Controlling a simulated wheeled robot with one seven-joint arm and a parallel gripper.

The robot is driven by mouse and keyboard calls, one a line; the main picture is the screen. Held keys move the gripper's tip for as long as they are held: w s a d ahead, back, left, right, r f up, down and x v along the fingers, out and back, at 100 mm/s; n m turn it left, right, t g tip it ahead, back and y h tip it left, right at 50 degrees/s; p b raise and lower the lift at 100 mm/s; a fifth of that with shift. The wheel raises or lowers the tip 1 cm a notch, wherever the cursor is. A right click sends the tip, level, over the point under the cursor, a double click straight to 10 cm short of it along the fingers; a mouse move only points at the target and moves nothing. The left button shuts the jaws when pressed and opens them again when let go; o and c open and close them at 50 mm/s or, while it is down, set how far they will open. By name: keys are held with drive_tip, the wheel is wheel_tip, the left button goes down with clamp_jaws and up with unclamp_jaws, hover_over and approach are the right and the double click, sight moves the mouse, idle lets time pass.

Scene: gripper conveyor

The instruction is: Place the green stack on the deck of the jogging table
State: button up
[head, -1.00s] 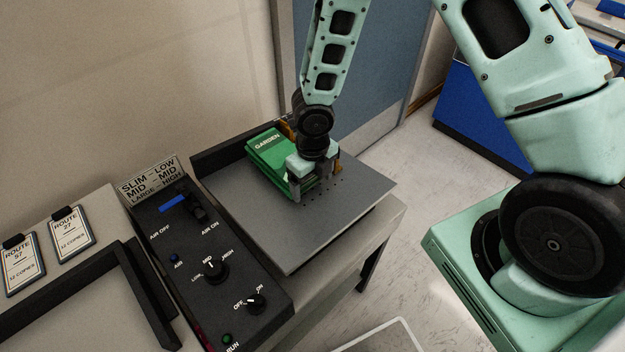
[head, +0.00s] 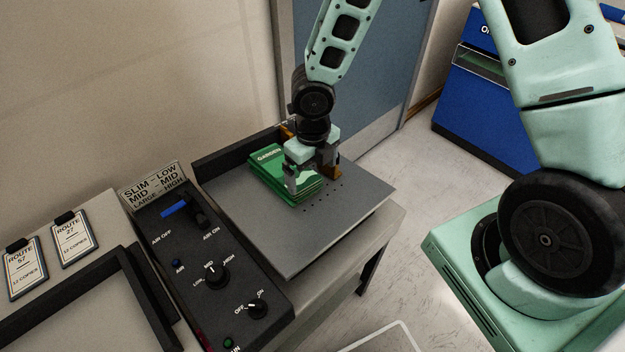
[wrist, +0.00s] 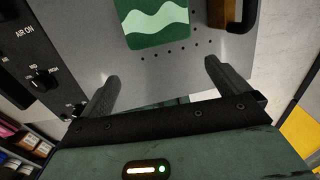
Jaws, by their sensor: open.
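The green stack (head: 266,163), with "GARDEN" on its cover, lies on the grey deck of the jogging table (head: 310,231), near the raised back edge. In the head view my gripper (head: 307,182) is over the near end of the stack and hides part of it. In the wrist view the stack's end (wrist: 157,22) shows beyond the fingertips, and my gripper (wrist: 160,75) is open with nothing between its fingers. The deck (wrist: 185,70) with its row of small holes shows between the fingers.
A control panel (head: 215,262) with knobs and a lever stands left of the deck. A size sign (head: 152,184) is behind it. Route cards (head: 72,238) lie farther left. A dark raised edge (head: 235,152) bounds the deck's back. The deck's front is clear.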

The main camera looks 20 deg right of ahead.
wheel_tip(320, 180, up, 6)
drive_tip(key=s+a+r+m, duration=0.3)
drive_tip(key=s+r+m, duration=0.4)
drive_tip(key=m, duration=0.9)
drive_tip(key=s+a+r+m, duration=0.3)
drive_tip(key=s+r+m, duration=0.5)
drive_tip(key=s+m, duration=0.5)
drive_tip(key=m, duration=0.2)
drive_tip(key=shift+a+r+m+y+p, duration=0.2)
drive_tip(key=shift+r+m+y+p, duration=0.1)
drive_tip(key=shift+m+p, duration=0.1)
wheel_tip(320, 180, down, 4)
drive_tip(key=b, duration=0.4)
